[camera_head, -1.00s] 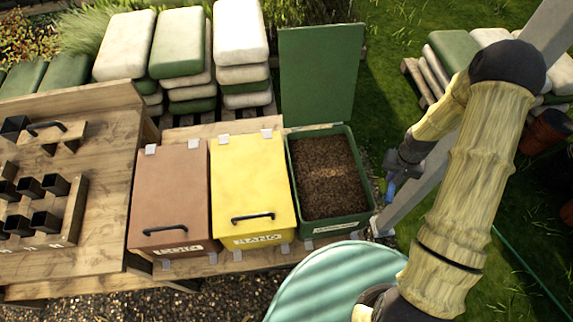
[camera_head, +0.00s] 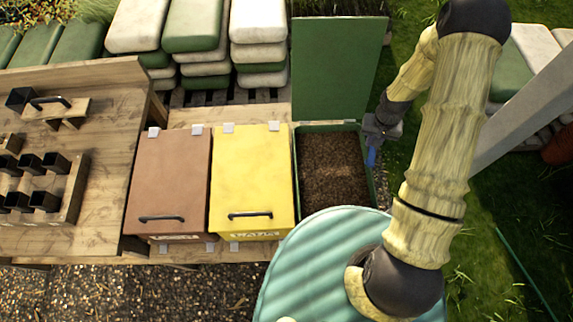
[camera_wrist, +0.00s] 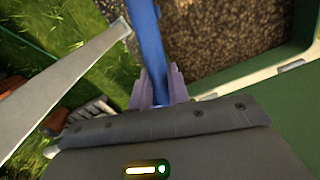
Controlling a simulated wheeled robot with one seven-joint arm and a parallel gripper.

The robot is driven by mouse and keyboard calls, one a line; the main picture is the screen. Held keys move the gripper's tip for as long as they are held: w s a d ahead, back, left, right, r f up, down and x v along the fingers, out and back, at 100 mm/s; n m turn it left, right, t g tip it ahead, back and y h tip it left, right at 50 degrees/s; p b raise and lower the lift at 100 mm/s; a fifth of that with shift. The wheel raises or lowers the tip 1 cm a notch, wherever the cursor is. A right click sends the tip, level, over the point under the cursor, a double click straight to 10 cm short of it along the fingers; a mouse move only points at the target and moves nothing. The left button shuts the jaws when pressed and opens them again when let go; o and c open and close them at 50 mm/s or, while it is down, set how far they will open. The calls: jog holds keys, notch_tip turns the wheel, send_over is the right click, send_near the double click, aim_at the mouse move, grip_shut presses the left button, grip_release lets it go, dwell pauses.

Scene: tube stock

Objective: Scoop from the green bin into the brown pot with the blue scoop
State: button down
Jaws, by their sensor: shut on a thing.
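The green bin (camera_head: 297,175) stands open, with its lid (camera_head: 338,70) raised at the back and dark brown soil (camera_head: 333,168) inside. My gripper (camera_head: 382,126) is at the bin's right side, near the rim. It is shut on the blue scoop (camera_head: 371,158), which points downward. In the wrist view the scoop's blue handle (camera_wrist: 148,45) runs up from between my fingers (camera_wrist: 160,90), with the bin's soil (camera_wrist: 215,35) beside it. The scoop's bowl is not clearly visible. I cannot pick out the brown pot for certain.
A yellow bin (camera_head: 252,180) and a brown bin (camera_head: 168,185), both lidded, stand left of the green one. A bench (camera_head: 100,130) holds several small black pots (camera_head: 45,200). Stacked sacks (camera_head: 195,35) stand behind. A grey post (camera_head: 525,110) rises on the right, over grass.

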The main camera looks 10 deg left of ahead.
jog(key=shift+s+a+r, duration=0.1)
jog(key=shift+s, duration=0.35)
jog(key=s+a+r+m+g+y+p, duration=0.1)
jog(key=s+a+r+m+p, duration=0.1)
jog(key=s+a+m+p, duration=0.3)
jog(key=s+a+r+m+g+y+p, duration=0.1)
jog(key=s+a+m+p, duration=0.4)
jog(key=s+a, duration=0.7)
jog(key=a+r+y, duration=0.1)
jog(key=a, duration=0.5)
jog(key=shift+s+a+m+p, duration=0.3)
jog(key=shift+s+m+p, duration=0.05)
jog(key=shift+m+p, duration=0.05)
